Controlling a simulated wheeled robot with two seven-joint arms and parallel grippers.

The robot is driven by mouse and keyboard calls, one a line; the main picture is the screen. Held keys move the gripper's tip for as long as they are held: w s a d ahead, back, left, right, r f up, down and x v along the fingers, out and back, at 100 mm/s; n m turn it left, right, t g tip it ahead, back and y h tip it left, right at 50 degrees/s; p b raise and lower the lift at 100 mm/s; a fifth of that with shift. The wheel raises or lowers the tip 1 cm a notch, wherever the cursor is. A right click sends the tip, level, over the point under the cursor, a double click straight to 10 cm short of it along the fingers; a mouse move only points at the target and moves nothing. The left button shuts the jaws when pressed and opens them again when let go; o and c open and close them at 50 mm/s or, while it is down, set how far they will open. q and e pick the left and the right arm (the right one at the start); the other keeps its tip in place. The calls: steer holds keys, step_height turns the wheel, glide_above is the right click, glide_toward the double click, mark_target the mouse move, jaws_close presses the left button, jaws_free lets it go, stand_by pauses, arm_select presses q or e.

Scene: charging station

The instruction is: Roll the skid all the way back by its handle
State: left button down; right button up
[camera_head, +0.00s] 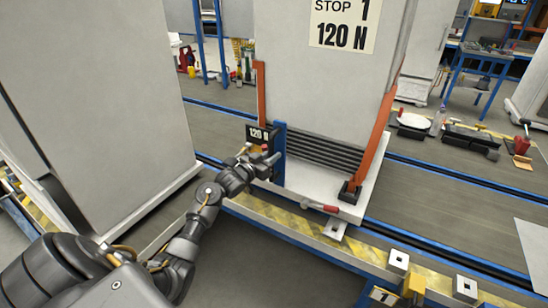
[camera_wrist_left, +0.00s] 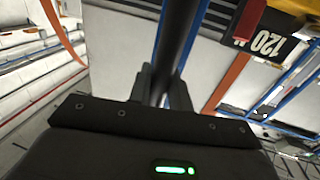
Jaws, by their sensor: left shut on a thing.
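The skid (camera_head: 312,200) is a pale base in the middle of the head view, with orange side posts, a blue upright (camera_head: 279,152) and a tall grey panel (camera_head: 320,70) marked "STOP 1 120 N". My left gripper (camera_head: 264,160) is at the skid's left front, beside the blue upright. The left wrist view shows the dark bar of the handle (camera_wrist_left: 178,45) running between the two fingers, which are shut on it. In the head view the gripper mostly hides the handle. A black "120 N" plate (camera_head: 259,134) is just above the gripper. My right gripper is out of view.
A large grey cabinet (camera_head: 100,90) stands close on the left. Blue rails (camera_head: 440,171) cross the grey floor track. A yellow-black striped edge (camera_head: 300,222) runs in front of the skid. Tools and a blue-legged table (camera_head: 485,60) are at the right.

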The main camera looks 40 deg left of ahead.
arm_select(q)
steer(key=c, duration=1.5)
jaws_free()
steer(key=shift+a+r, duration=0.15)
steer(key=shift+a, duration=0.2)
steer(key=shift+o, duration=0.8)
steer(key=shift+d, duration=0.15)
steer(key=shift+s, duration=0.25)
steer(key=s+a, duration=0.1)
steer(key=s, duration=0.9)
steer(key=shift+s+a, duration=0.15)
